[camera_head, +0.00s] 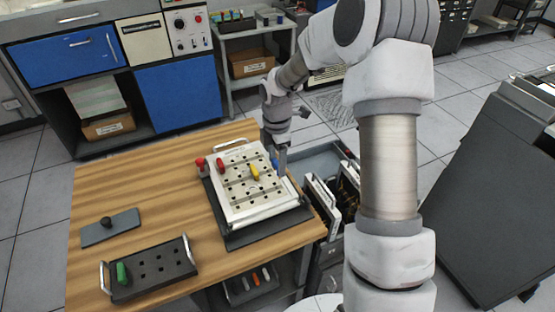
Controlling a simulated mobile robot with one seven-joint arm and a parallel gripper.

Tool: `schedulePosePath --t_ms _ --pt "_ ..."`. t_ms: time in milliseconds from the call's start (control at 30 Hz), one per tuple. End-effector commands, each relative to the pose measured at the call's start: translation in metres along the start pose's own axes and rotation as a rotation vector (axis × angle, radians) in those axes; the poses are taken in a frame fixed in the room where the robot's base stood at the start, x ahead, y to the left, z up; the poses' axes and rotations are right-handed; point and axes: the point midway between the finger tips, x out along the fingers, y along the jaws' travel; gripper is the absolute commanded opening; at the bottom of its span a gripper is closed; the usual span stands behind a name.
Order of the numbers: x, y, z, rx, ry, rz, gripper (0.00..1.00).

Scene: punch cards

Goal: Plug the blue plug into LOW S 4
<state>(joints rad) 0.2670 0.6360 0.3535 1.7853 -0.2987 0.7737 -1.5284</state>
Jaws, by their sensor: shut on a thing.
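The white plug board (262,209) lies on a dark base on the wooden table, with rows of small dark sockets. A red plug (220,166) and a yellow plug (254,172) stand in it. My gripper (280,159) points down at the board's far right edge. It is shut on the blue plug (275,163), of which only a small blue part shows. I cannot tell whether the plug's tip touches a socket. The socket labels, LOW S 4 among them, are too small to read.
A black rack (170,277) with a green plug (121,272) lies at the table's front left, near a grey plate with a black knob (106,222). A red ball knob (199,162) is at the board's left. Open drawers (325,197) are beside the table's right edge.

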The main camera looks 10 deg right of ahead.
Motion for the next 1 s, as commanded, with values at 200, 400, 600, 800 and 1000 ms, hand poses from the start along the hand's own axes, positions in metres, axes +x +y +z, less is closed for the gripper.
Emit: schedulePosePath --t_ms 200,400,600,800,1000 --pt "0.014 0.000 0.000 -0.001 0.000 0.000 0.25" --pt "0.035 0.000 0.000 -0.001 0.000 -0.001 0.25" --pt "0.050 0.000 0.000 -0.001 0.000 0.000 0.25" --pt "0.052 0.000 0.000 0.000 0.000 0.000 0.25" --pt "0.051 0.000 0.000 0.000 0.000 0.000 0.25"
